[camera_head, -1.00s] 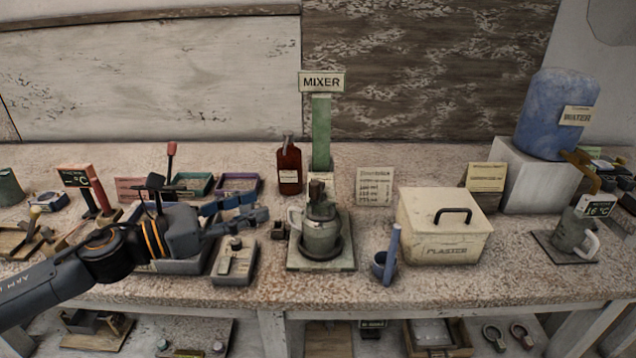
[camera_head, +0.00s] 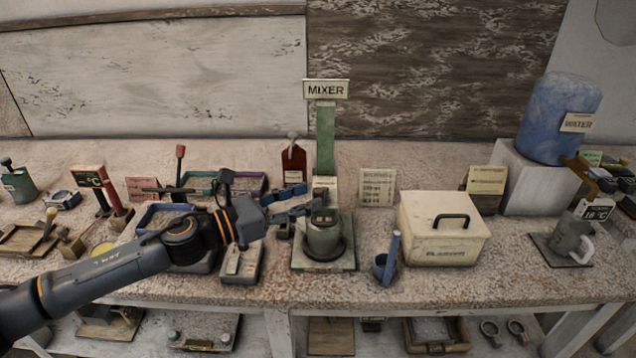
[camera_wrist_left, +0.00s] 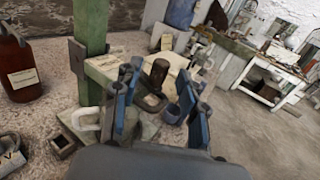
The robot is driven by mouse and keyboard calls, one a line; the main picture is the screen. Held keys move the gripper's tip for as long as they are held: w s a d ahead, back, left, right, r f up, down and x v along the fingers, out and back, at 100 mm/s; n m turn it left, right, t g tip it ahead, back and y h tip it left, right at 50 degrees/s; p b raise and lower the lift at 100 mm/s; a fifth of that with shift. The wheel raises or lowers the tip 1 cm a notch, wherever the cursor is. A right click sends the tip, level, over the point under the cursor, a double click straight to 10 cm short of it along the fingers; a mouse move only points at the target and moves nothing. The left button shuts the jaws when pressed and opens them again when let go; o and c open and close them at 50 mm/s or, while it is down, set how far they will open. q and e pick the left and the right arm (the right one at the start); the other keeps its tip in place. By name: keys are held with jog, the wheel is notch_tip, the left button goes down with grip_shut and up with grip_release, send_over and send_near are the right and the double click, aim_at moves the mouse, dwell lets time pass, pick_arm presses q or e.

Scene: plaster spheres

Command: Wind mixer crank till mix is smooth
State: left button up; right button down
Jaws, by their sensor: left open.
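The mixer has a green column (camera_head: 325,140) under a MIXER sign (camera_head: 326,89). A grey-green jug (camera_head: 324,241) stands below it on a flat base. My left gripper (camera_head: 310,199) is open beside the top of the mixer, above the jug, and partly hides the mixer head. In the left wrist view the open fingers (camera_wrist_left: 160,85) stand on both sides of a dark upright knob (camera_wrist_left: 157,71), apparently the crank grip. The green column (camera_wrist_left: 92,45) and pale jug handle (camera_wrist_left: 85,122) show to its left. The mix inside the jug cannot be made out. My right gripper is not in view.
A brown bottle (camera_head: 293,162) stands just left of the column. A blue scoop (camera_head: 388,262) and a cream PLASTER box (camera_head: 444,228) stand right of the mixer. A blue water container (camera_head: 557,118) is at the back right. Trays and small tools crowd the left.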

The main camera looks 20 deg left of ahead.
aim_at(318, 189)
pick_arm(q)
jog(key=shift+p+x, duration=0.6)
jog(key=shift+x, duration=1.35)
grip_shut()
